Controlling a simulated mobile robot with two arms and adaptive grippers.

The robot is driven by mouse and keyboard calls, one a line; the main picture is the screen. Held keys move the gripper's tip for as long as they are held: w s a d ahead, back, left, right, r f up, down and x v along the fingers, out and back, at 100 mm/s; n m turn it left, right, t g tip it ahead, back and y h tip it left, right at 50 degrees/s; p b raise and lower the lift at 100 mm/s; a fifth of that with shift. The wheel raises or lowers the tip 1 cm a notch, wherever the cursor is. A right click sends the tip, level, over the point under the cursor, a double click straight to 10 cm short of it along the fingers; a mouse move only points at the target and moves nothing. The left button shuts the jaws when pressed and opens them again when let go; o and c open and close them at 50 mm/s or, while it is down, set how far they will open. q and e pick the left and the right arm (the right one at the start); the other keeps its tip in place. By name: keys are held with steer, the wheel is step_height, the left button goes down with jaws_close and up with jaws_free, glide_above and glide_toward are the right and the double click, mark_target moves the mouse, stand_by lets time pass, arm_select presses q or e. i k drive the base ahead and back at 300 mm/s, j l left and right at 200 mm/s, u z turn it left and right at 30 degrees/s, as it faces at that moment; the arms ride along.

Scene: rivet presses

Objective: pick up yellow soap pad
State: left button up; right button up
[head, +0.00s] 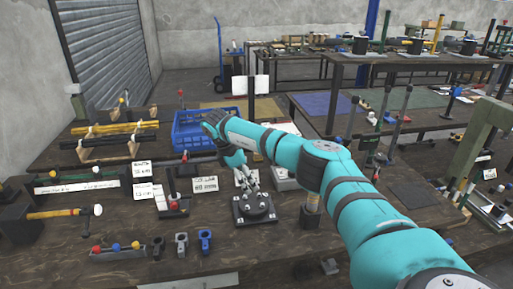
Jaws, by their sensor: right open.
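I cannot make out a yellow soap pad for certain. My right gripper (249,184) points down at the middle of the workbench, above a dark round fixture on a square plate (254,209). It is open, and I see nothing held in it. Whether its fingers touch the fixture I cannot tell. My left gripper is out of view.
A blue crate (190,137) stands behind the gripper. A hammer with a yellow handle (60,213) lies at left. A tray with red, yellow and blue knobs (117,253) and several small clamps (182,244) lie in front. Paper labels and press parts crowd the bench.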

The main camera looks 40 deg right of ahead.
mark_target(258, 157)
steer(key=i+l, duration=1)
steer(key=l, duration=0.1)
